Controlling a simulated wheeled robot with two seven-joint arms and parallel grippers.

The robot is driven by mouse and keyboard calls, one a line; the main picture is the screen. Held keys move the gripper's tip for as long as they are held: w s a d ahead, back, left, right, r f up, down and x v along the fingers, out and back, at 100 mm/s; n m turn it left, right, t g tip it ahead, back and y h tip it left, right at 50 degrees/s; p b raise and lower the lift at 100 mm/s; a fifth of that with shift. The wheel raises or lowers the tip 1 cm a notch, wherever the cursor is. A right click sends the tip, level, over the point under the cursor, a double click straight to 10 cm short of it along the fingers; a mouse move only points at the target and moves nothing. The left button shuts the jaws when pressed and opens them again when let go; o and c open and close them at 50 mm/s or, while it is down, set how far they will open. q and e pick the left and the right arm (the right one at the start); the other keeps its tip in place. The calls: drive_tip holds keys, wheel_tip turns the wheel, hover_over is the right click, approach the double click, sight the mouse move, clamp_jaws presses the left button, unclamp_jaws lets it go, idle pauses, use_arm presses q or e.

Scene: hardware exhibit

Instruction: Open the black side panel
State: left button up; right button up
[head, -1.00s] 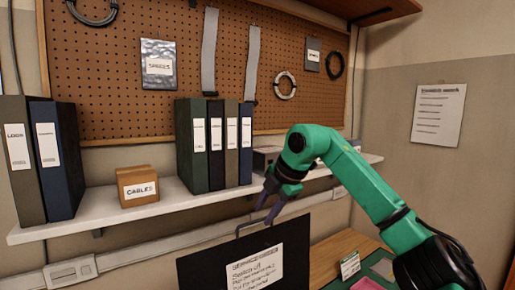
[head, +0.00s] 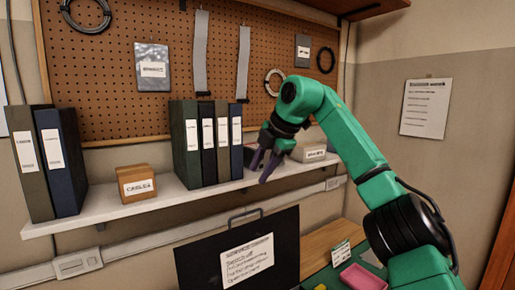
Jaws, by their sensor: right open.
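The black side panel (head: 196,262) stands upright at the bottom centre of the head view, with a white printed label (head: 247,261) on its face and a dark handle (head: 245,214) on its top edge. Its lower part is cut off by the frame. My right gripper (head: 261,172) is open and empty, its fingers pointing down, above and a little right of the handle and apart from it. It is in front of the shelf. My left gripper is not in view.
A white shelf (head: 118,206) with binders (head: 187,145), a cables box (head: 135,183) and another labelled box (head: 309,152) runs behind the panel. A pink tray (head: 362,279) and a small sign (head: 341,254) are on the bench right of the panel. A pegboard hangs above.

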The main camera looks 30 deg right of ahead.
drive_tip(key=r, duration=0.1)
drive_tip(key=w+r, duration=0.1)
drive_tip(key=r, duration=0.1)
drive_tip(key=w+r, duration=0.1)
drive_tip(key=r, duration=0.1)
drive_tip(key=shift+a, duration=0.15)
drive_tip(key=shift+f, duration=0.1)
